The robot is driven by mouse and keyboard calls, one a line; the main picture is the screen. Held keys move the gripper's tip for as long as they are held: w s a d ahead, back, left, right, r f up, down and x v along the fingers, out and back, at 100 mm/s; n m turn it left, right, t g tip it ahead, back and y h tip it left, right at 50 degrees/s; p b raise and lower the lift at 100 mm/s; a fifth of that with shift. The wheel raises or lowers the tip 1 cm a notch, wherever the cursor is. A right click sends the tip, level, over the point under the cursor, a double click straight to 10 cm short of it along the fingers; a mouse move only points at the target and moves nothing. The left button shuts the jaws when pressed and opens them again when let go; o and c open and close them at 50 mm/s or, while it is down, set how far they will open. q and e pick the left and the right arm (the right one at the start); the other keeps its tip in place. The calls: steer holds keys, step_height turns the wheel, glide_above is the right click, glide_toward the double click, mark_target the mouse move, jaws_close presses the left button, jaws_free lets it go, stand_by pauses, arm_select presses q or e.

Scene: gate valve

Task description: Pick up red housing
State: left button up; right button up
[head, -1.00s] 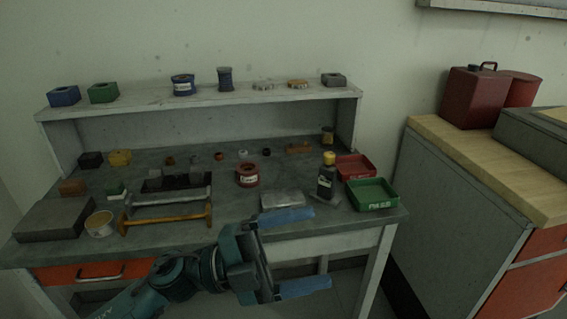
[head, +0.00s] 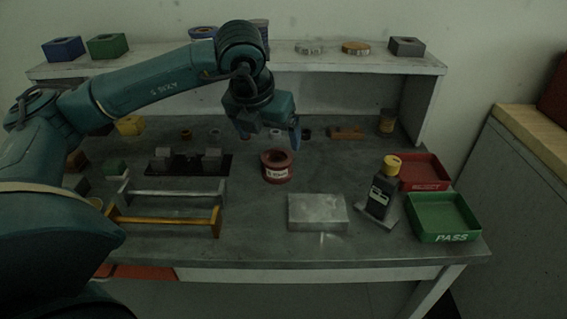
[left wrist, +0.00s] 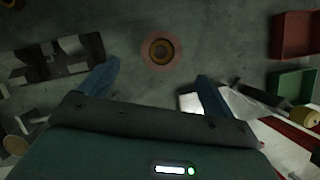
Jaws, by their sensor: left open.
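The red housing (head: 276,167) is a short round red piece with a pale label and an open top. It stands upright on the grey bench, near the middle. My left gripper (head: 270,138) is above and behind it in the head view, pointing down, open and empty. In the left wrist view the red housing (left wrist: 160,50) shows from above as a ring with a dark centre. It lies ahead of the two blue fingers of the left gripper (left wrist: 158,82), between their lines and not touched. My right gripper is not in view.
A silver block (head: 318,212) lies front right of the housing. A dark bottle with a yellow cap (head: 385,185), a red tray (head: 423,171) and a green PASS tray (head: 443,216) are on the right. A dark fixture (head: 190,163) and an orange-handled frame (head: 165,220) are left. A shelf (head: 330,62) runs behind.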

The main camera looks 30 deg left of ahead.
mark_target(277, 159)
arm_select(q)
steer(key=p+x, duration=0.1)
steer(key=x, duration=0.9)
steer(key=shift+s+d+f, duration=0.15)
steer(key=shift+f, duration=0.05)
steer(key=shift+c, duration=0.3)
steer(key=c, duration=1.8)
steer(key=shift+r, duration=0.2)
